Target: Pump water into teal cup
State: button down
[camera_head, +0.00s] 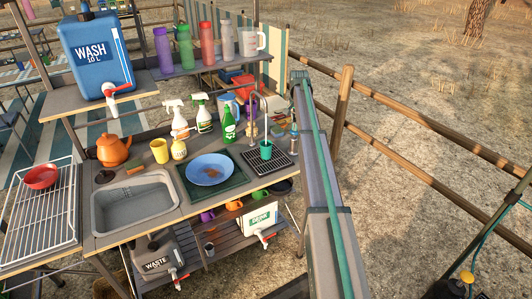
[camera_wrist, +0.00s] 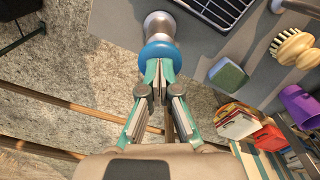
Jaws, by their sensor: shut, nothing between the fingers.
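The teal cup (camera_head: 266,150) stands upright on a black slatted drip tray (camera_head: 281,167), below the curved spout of a tap (camera_head: 254,108). The cup does not show in the wrist view; part of the drip tray (camera_wrist: 205,10) does. A round blue knob (camera_wrist: 160,52) on a metallic post stands at the counter's edge. My gripper (camera_wrist: 160,72) is shut and empty, its teal-backed fingertips overlapping the knob's near side in the picture. I cannot tell whether they touch it. In the head view my arm partly hides this corner. The cup's water level is not visible.
A green-and-blue sponge (camera_wrist: 228,75) and a wooden brush (camera_wrist: 293,48) lie near the knob. A green bottle (camera_head: 229,126) stands left of the tap. A blue plate (camera_head: 210,169) and a sink (camera_head: 134,203) are further left. Wooden fence rails run on the right.

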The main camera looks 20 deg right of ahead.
jog(key=shift+s, duration=0.1)
jog(key=shift+r+p, duration=1.1)
jog(key=shift+r, duration=1.25)
notch_tip(320, 180, up, 6)
jog(key=p, duration=0.2)
jog(key=shift+p, duration=0.3)
